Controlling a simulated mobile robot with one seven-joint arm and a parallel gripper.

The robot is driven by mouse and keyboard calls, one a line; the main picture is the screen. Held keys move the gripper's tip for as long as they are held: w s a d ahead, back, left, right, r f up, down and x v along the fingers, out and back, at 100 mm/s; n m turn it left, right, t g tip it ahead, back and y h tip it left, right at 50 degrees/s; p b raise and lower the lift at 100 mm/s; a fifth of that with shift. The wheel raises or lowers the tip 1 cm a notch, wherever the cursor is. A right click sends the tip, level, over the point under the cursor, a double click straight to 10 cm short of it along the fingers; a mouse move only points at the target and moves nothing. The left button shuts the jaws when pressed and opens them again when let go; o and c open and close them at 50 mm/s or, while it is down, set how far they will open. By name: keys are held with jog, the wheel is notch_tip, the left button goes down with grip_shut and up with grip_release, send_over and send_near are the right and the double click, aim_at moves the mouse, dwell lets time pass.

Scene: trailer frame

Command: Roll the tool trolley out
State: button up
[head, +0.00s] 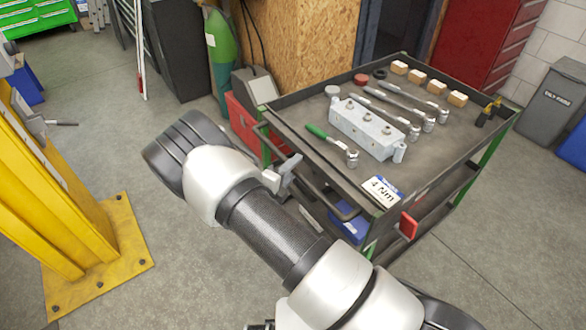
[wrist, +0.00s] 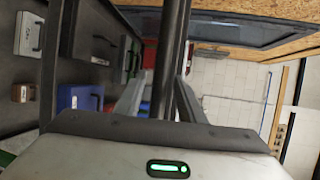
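The tool trolley (head: 365,187) stands at centre right in the head view, a dark-topped cart with green posts and a bar handle (head: 337,205) along its near left side. My gripper (head: 284,176) is at this handle, reaching in from the left. In the wrist view, the dark handle bar (wrist: 172,60) runs up the middle, between the two grey fingers of my gripper (wrist: 158,95). The fingers look open, with a gap showing on the left of the bar. Whether either finger touches the bar is unclear.
Tools and a metal block (head: 366,128) lie on the trolley top. A yellow post (head: 50,190) with a bolted base stands at left. A green gas cylinder (head: 221,55) and red box (head: 242,122) are behind the trolley. A grey bin (head: 552,100) is at right. Floor in front is clear.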

grip_shut()
